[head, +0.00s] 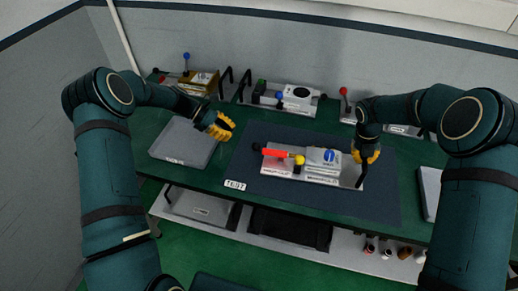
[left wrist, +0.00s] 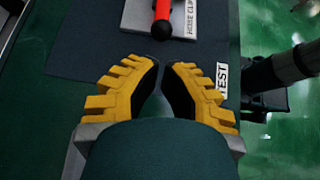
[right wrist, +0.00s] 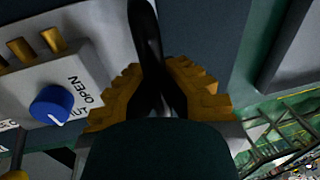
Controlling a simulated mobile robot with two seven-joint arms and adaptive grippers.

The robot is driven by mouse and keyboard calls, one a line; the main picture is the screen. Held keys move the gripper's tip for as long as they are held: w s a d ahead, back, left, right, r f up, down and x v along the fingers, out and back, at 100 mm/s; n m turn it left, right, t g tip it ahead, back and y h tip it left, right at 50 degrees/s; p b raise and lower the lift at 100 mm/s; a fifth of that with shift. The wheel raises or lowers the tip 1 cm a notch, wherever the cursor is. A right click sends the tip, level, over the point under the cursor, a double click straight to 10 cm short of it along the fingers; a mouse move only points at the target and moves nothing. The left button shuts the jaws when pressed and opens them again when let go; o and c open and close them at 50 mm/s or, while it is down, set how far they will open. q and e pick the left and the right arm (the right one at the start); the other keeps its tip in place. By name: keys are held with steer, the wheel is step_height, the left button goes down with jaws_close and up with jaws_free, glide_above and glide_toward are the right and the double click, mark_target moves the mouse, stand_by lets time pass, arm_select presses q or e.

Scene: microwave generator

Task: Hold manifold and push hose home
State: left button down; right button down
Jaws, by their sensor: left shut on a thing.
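The manifold (head: 322,165), a pale block with a blue knob (head: 329,155), sits on a light plate on the dark mat. The knob and OPEN lettering show in the right wrist view (right wrist: 52,104). My right gripper (head: 366,157) is closed around the plate's upright black handle (right wrist: 147,35).
A grey tray (head: 185,142) lies on the green bench at left. Several fixtures with coloured ball levers stand along the back, including one with a yellow block (head: 200,80). A TEST label (head: 235,184) is at the mat's front left. The mat's front is clear.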

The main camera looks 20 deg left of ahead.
arm_select(q)
steer(key=shift+a+f+x, duration=0.15)
steer(key=shift+f+x, duration=0.05)
steer(key=shift+x, duration=0.9)
steer(key=shift+a+f+x, duration=0.1)
steer(key=shift+f+x, duration=0.1)
steer(key=shift+x, duration=0.9)
steer(key=shift+a+f+x, duration=0.15)
steer(key=shift+f+x, duration=0.05)
steer(key=shift+x, duration=0.9)
steer(key=shift+d, duration=0.2)
steer(key=shift+d, duration=0.55)
steer(key=shift+d, duration=0.15)
